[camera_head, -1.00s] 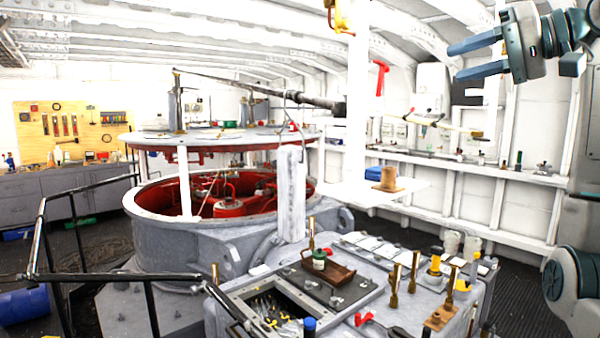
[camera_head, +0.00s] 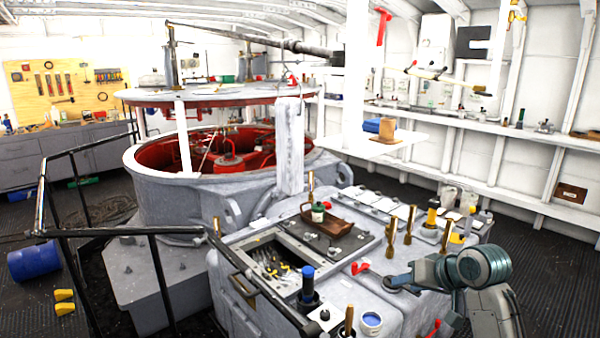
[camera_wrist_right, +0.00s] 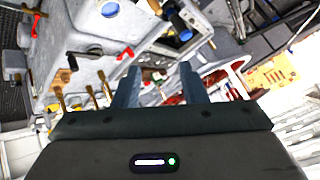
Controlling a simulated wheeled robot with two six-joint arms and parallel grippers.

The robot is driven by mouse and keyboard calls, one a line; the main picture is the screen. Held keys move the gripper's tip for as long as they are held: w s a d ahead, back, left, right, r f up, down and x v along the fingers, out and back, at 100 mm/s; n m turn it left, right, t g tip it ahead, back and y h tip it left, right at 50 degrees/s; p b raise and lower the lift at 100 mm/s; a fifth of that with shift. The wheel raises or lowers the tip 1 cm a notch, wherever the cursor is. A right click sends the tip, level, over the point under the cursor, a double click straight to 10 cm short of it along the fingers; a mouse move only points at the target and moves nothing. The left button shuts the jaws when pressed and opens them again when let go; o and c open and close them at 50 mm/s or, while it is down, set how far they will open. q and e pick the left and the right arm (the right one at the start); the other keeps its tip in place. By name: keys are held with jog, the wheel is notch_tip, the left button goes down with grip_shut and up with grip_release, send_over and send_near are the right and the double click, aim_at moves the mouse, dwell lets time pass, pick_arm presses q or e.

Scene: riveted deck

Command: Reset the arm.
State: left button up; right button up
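My right arm comes in at the lower right of the head view, folded low beside the grey console (camera_head: 375,300). That view looks on the console at a turned angle. My left arm and gripper are not in view.
A black railing (camera_head: 120,232) stands left. A blue drum (camera_head: 29,263) lies on the floor. Dark floor at right is clear.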

jog(key=s+f+g+h, duration=0.2)
jog(key=s+f+h, duration=0.1)
jog(key=s+f, duration=1.35)
jog(key=s+d+f+n+g+h, duration=0.1)
jog(key=s+f, duration=0.2)
jog(key=s, duration=0.8)
jog(key=s+d+f+n+g+h, duration=0.1)
jog(key=s+f, duration=0.3)
jog(key=s, duration=0.6)
jog(key=d+f+g, duration=0.1)
jog(key=d+f, duration=0.2)
jog(key=f, duration=2.7)
jog(key=s+d+f+m+g+b, duration=0.1)
jog(key=s+f, duration=1.8)
jog(key=f, duration=0.1)
jog(key=shift+s+d+f+g, duration=0.25)
jog(key=shift+s+f+g, duration=0.05)
jog(key=shift+f, duration=0.05)
